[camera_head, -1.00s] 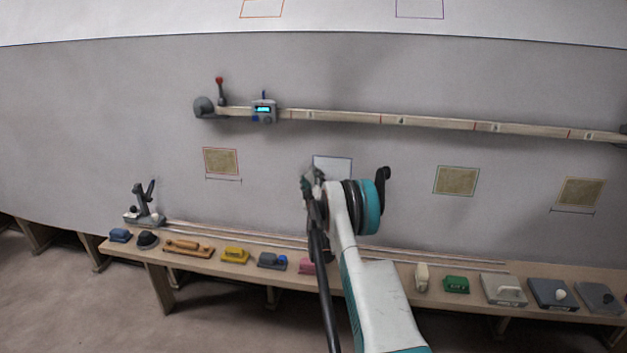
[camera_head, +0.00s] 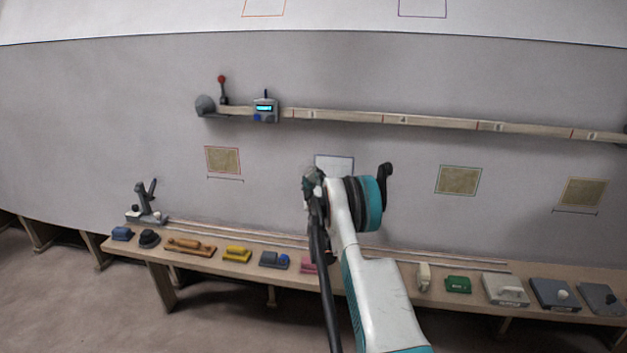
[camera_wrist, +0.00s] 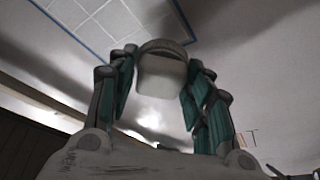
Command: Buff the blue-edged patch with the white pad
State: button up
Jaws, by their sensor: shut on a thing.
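My gripper (camera_head: 314,182) is raised in front of the hull wall, just below and left of the blue-edged patch (camera_head: 334,163). The arm hides the patch's lower part. In the wrist view my gripper (camera_wrist: 163,68) is shut on the white pad (camera_wrist: 161,75), a pale block with a grey top between teal-lined fingers. The blue-edged patch also shows in the wrist view (camera_wrist: 100,18), pale with grid lines, up and left of the pad. The pad's top overlaps the patch's corner in that view; I cannot tell whether they touch.
Other patches are tan: red-edged (camera_head: 222,160), green-edged (camera_head: 458,180) and one far right (camera_head: 582,192). A rail (camera_head: 350,116) with a lit device (camera_head: 265,111) runs above. A bench (camera_head: 210,262) below holds several tools and blocks, including a green one (camera_head: 458,285).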

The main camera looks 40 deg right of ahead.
jog(key=shift+a, duration=0.1)
jog(key=shift+s+a+r, duration=0.1)
jog(key=shift+s+a, duration=1.55)
jog(key=shift+a, duration=0.2)
jog(key=shift+s+a, duration=1.6)
jog(key=shift+a, duration=0.3)
jog(key=s+a, duration=0.2)
jog(key=a, duration=0.1)
jog(key=shift+s+r, duration=0.1)
jog(key=shift+s, duration=0.2)
